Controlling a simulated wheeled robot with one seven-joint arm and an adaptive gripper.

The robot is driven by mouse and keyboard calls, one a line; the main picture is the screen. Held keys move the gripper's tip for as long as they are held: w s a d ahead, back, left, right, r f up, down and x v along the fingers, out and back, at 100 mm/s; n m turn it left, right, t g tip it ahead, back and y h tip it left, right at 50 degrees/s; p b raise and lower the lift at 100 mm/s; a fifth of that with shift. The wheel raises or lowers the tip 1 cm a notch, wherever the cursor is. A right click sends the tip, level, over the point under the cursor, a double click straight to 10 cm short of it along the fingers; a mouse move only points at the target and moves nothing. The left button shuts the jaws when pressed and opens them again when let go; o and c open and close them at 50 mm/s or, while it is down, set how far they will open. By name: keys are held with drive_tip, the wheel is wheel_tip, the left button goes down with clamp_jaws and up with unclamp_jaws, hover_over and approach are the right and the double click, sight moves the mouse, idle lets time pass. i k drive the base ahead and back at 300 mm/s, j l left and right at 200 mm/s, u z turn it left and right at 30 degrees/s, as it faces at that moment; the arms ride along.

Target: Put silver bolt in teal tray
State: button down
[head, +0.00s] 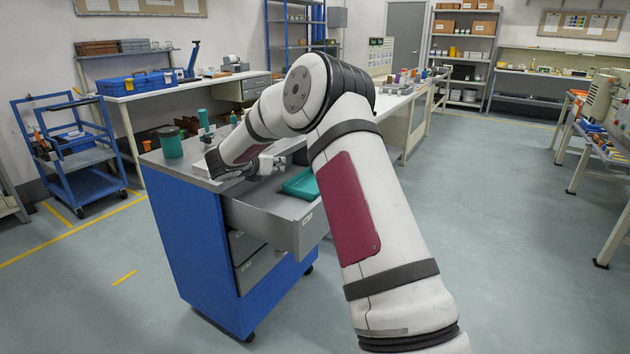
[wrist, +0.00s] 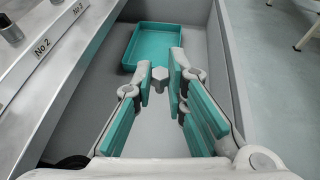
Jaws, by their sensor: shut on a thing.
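In the wrist view, the silver bolt (wrist: 159,75) shows its hexagonal head between the tips of my gripper (wrist: 160,82). The teal-padded fingers are shut on it. The bolt is held over the open drawer, on the near side of the teal tray in the picture. The teal tray (wrist: 128,64) lies empty in the drawer, beyond the fingertips. In the head view, the teal tray (head: 302,186) shows in the pulled-out drawer, partly hidden by my arm. My gripper (head: 270,165) is above the drawer's left part there; the bolt is too small to make out.
The grey drawer (head: 270,226) stands open from the blue cabinet (head: 185,240), its walls around the tray. A teal cylinder (head: 171,142) stands on the cabinet top. In the wrist view, a metal ledge (wrist: 62,62) with number labels runs along the left. Floor around the cabinet is clear.

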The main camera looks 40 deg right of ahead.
sight(309, 189)
drive_tip(key=i+l, duration=0.15)
drive_tip(key=l, duration=0.25)
drive_tip(key=i+l, duration=0.1)
drive_tip(key=l, duration=0.25)
drive_tip(key=i+l, duration=0.15)
drive_tip(key=l, duration=0.25)
